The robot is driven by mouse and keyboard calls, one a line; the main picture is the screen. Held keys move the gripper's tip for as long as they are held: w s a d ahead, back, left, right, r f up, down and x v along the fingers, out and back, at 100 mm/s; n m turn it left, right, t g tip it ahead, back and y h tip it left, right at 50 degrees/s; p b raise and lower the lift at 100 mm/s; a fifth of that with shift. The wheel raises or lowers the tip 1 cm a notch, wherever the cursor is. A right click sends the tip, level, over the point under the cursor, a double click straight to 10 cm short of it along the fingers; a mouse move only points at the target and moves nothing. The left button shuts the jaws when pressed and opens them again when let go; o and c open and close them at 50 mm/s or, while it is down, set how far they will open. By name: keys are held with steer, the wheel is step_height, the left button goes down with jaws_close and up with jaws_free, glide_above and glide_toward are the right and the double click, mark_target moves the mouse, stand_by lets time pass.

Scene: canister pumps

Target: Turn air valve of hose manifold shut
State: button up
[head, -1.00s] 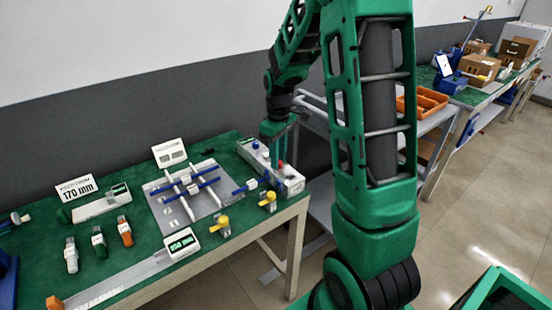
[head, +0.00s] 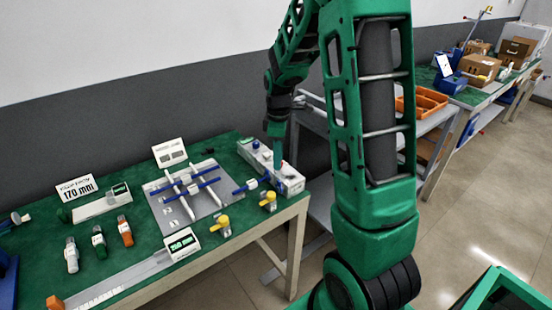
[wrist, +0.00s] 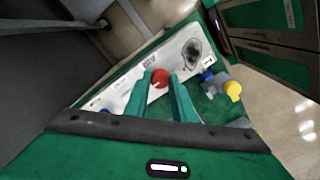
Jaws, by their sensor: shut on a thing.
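The hose manifold (head: 292,182) is a long white block at the back right of the green table; the wrist view shows its white top (wrist: 128,82) with dark lettering. A round red knob (wrist: 160,75), which looks like its air valve, stands on this top near the lettering. My gripper (head: 278,165) points down over the manifold. In the wrist view my gripper (wrist: 161,80) has its two green fingers on either side of the red knob, shut on it. In the head view the fingers hide the knob.
Two yellow-knobbed fittings (head: 222,227) stand by the table's front edge. A grey plate (head: 175,212) with blue and white bars lies left of the manifold. A grey cart (head: 322,190) stands just beyond the table's right end.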

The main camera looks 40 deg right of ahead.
steer(key=shift+w+r, duration=0.1)
steer(key=shift+w, duration=0.05)
steer(key=o, duration=1.1)
steer(key=shift+c, duration=0.2)
step_height(320, 180, up, 11)
steer(key=shift+f, duration=0.2)
steer(key=s+a+f+m, duration=0.1)
steer(key=s+a+m, duration=0.1)
steer(key=s+m, duration=1.4)
steer(key=s, duration=1.3)
steer(key=shift+s, duration=0.15)
